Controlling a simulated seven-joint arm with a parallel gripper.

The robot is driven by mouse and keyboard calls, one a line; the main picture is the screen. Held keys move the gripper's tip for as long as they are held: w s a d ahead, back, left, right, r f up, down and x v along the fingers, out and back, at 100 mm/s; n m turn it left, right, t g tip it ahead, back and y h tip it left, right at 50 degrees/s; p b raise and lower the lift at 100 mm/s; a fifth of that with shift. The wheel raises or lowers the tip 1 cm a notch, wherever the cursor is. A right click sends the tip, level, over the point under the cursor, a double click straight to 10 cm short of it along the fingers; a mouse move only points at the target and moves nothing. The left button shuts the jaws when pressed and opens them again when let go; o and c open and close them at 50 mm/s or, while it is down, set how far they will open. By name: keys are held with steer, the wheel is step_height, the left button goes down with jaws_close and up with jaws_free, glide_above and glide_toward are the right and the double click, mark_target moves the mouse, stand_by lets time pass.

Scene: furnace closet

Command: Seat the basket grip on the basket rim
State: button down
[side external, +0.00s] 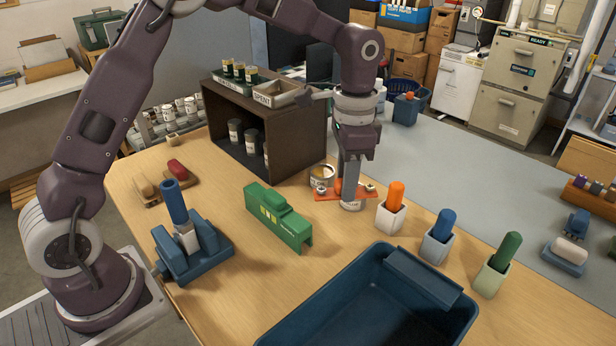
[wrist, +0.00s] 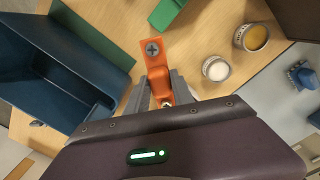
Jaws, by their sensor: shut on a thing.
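An orange-red piece, which I take for the basket grip (side external: 327,194), is between the fingers of my gripper (side external: 352,178). It is held above the wooden table, beside and partly in front of small cans. The bin (wrist: 35,75) also shows at left in the wrist view.
A green block (side external: 279,217) and a blue fixture (side external: 190,247) lie left of the bin. Holders with orange (side external: 391,212), blue (side external: 438,241) and green (side external: 499,265) handles stand to its right. A dark shelf (side external: 262,125) and an open can (side external: 321,174) are behind.

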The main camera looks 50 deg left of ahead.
steer(key=d+r+m, duration=0.2)
steer(key=d+m, duration=0.3)
steer(key=d, duration=0.5)
steer(key=r+m, duration=0.2)
steer(key=m, duration=0.4)
glide_above(421, 275)
steer(key=shift+d, duration=0.1)
steer(key=shift+f, duration=0.2)
steer(key=shift+f, duration=1.3)
steer(key=shift+f, duration=1.55)
steer(key=c, duration=1)
jaws_free()
